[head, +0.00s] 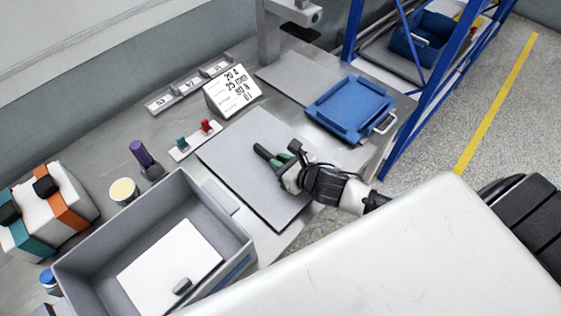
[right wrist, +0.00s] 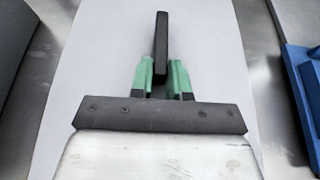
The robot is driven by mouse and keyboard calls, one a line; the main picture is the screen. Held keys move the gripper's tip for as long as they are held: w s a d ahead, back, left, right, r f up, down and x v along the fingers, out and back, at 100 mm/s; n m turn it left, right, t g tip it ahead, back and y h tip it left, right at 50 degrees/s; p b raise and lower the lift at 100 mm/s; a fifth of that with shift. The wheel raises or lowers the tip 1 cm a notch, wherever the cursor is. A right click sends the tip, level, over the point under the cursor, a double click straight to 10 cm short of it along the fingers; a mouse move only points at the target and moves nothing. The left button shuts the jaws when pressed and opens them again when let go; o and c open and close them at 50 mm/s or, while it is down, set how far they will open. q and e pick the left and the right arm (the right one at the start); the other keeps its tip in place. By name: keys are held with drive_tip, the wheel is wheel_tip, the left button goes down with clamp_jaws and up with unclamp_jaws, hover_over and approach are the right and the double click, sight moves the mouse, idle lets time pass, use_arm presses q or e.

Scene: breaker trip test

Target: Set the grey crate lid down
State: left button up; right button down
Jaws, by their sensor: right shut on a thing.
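The grey crate lid (head: 232,160) is a flat pale panel, level with the worktop in the middle of the head view. I cannot tell whether it touches the worktop or hangs just above it. My right gripper (head: 284,168) is over its right part, shut on the lid's black handle. In the right wrist view the green fingertips (right wrist: 163,82) are on either side of the dark handle bar (right wrist: 161,38), with the lid (right wrist: 100,60) spread below. The open grey crate (head: 88,238) stands at lower left, with a white panel (head: 165,255) inside. My left gripper is not in view.
A blue tray (head: 318,112) is right of the lid. A sign (head: 232,90) and a small plate with green and red switches (head: 194,139) are behind it. A purple-topped object (head: 141,154) and a round pot (head: 123,191) stand near the crate. Blue shelving (head: 410,90) borders the worktop.

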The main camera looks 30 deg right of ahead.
drive_tip(key=c, duration=1.4)
unclamp_jaws()
drive_tip(key=shift+f, duration=0.1)
drive_tip(key=shift+c, duration=0.2)
drive_tip(key=o, duration=0.3)
drive_tip(key=shift+o, duration=0.2)
